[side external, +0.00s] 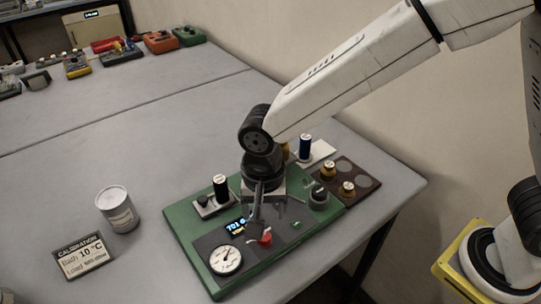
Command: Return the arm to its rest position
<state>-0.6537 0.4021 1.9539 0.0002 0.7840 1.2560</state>
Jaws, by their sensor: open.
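My gripper (258,205) points down over the green instrument board (178,215). Its fingers are small and dark here, close above the board's dark panel near a red knob (265,238). I see nothing held between them. Whether the fingertips touch the panel cannot be told. My white arm reaches in from the upper right and hides part of the board's back. The board also carries a round dial gauge (226,260), a lit blue display (236,227) and a black cylinder (221,187) standing on a small plate.
A grey can (118,209) and a calibration card (83,257) stand left of the board. Several devices (120,52) line the far table. The middle left tabletop is clear.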

